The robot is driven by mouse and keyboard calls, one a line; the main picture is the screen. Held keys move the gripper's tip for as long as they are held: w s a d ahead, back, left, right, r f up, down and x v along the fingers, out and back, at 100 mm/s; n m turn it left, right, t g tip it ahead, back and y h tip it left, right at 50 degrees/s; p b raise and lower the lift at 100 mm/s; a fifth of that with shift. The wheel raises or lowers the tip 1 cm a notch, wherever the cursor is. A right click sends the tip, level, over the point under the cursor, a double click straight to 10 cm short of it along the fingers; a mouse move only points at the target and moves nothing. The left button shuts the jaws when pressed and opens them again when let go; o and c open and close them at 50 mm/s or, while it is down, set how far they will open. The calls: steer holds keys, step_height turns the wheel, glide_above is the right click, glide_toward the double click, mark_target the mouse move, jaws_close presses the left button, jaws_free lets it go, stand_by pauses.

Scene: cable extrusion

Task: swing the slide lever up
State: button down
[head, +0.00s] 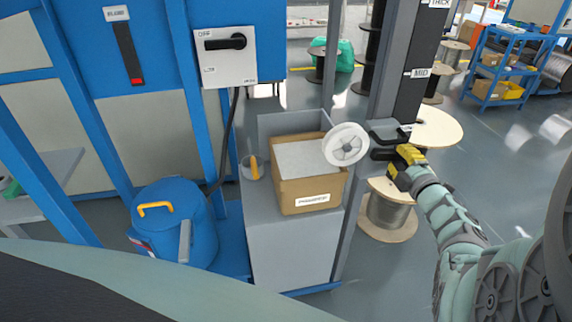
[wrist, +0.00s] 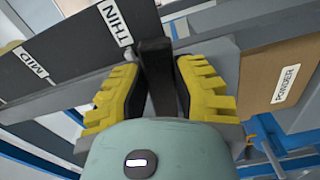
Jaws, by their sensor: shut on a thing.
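A black slide rail (head: 412,85) runs up a grey post, with THICK at the top and MID below. In the wrist view, a panel with MID and THIN labels (wrist: 117,27) runs across the upper left. My gripper (head: 385,158) is at the rail's lower end, below the MID mark. In the wrist view its yellow-padded fingers (wrist: 160,85) are on both sides of the black slide lever (wrist: 156,65), next to the THIN label. The gripper is shut on the lever. In the head view the fingers hide most of the lever.
A white roller (head: 345,144) is just left of the gripper. A cardboard box (head: 309,190) sits on a grey cabinet (head: 290,245). Left are a blue bin (head: 172,228) and a switch box (head: 225,57) marked OFF. A wire spool (head: 390,215) stands on the floor behind.

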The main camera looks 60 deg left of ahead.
stand_by(0.4)
steer(key=c, duration=0.7)
jaws_free()
steer(key=shift+a, duration=0.1)
steer(key=v, duration=1.2)
steer(key=shift+s+r, duration=0.1)
